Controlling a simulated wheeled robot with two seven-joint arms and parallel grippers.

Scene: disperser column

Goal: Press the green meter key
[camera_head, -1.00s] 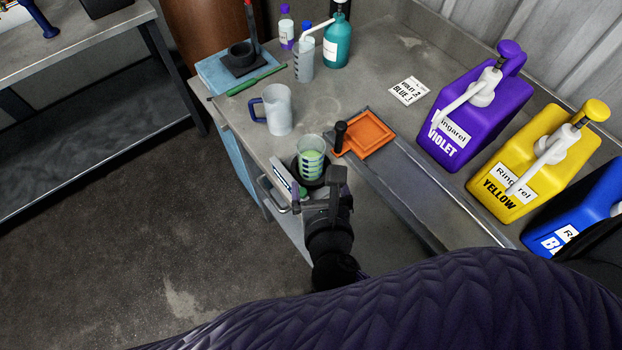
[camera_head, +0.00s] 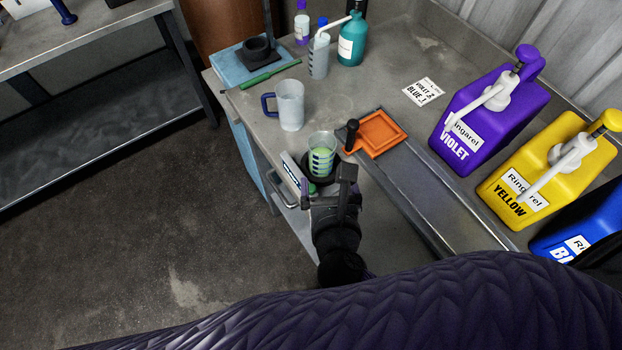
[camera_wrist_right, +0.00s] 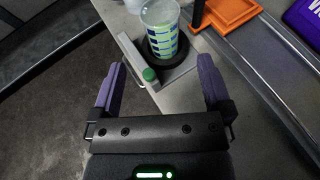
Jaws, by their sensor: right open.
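The green meter key (camera_wrist_right: 149,74) is a small round green button on the front of a grey meter (camera_wrist_right: 172,72), seen in the right wrist view. In the head view the meter's pale front (camera_head: 293,172) shows at the bench's front edge, and a bit of green shows beside my gripper. A clear cup (camera_head: 322,153) with green contents stands on the meter's dark round plate. My right gripper (camera_wrist_right: 157,85) is open and empty. Its two purple fingers lie on either side of the key in the right wrist view, apart from it. My left gripper is not in view.
An orange tray (camera_head: 377,133) with a black handle lies right of the cup. A clear mug (camera_head: 290,105) stands behind. Violet (camera_head: 487,108) and yellow (camera_head: 546,165) pump jugs stand to the right, with a blue one (camera_head: 580,225) beyond. Open floor lies left.

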